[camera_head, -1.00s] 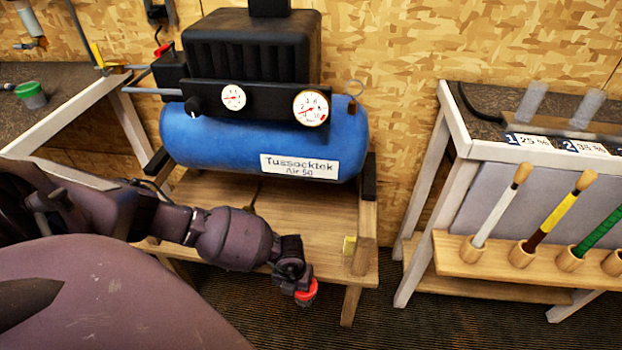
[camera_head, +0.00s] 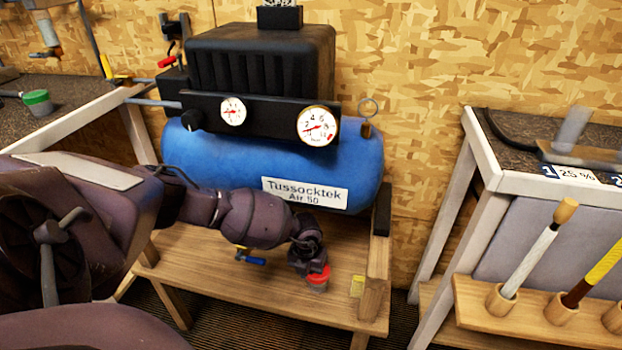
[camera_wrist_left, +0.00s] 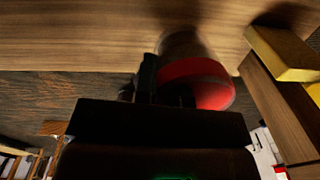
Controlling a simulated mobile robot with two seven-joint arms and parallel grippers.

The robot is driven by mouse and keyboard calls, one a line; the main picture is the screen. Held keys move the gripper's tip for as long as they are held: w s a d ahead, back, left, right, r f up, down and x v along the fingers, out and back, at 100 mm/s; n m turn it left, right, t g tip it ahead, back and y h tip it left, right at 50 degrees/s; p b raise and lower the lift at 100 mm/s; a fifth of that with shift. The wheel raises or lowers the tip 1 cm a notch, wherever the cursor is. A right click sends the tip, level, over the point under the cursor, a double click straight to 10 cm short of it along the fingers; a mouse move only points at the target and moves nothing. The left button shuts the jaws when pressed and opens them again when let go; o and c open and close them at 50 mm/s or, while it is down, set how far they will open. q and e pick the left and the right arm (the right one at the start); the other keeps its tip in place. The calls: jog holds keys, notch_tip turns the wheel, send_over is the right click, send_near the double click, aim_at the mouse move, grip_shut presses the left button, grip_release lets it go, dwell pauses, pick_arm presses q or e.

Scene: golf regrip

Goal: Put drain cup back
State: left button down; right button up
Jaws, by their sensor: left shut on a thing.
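The drain cup (camera_head: 319,283), a small clear cup with a red rim, is in my left gripper (camera_head: 313,270). In the left wrist view the red rim of the cup (camera_wrist_left: 200,82) is beside the dark jaws, which are shut on it. In the head view the cup appears over the wooden stand (camera_head: 215,275) of the blue compressor (camera_head: 225,160), near its front right part. I cannot tell whether the cup touches the board. My right gripper is not in view.
A blue-handled valve (camera_head: 252,260) hangs under the tank, left of my gripper. A rack with golf clubs (camera_head: 530,320) stands at the right. A green-lidded cup (camera_head: 38,102) is on the left bench.

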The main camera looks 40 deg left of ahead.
aim_at(307, 280)
pick_arm(q)
jog(key=f, duration=0.2)
jog(key=f+b, duration=0.1)
jog(key=shift+s+f, duration=0.2)
jog(key=shift+f, duration=0.2)
jog(key=shift+w, duration=0.1)
jog(key=shift+r, duration=0.25)
jog(key=shift+f, duration=0.2)
jog(key=c, duration=1.2)
grip_release()
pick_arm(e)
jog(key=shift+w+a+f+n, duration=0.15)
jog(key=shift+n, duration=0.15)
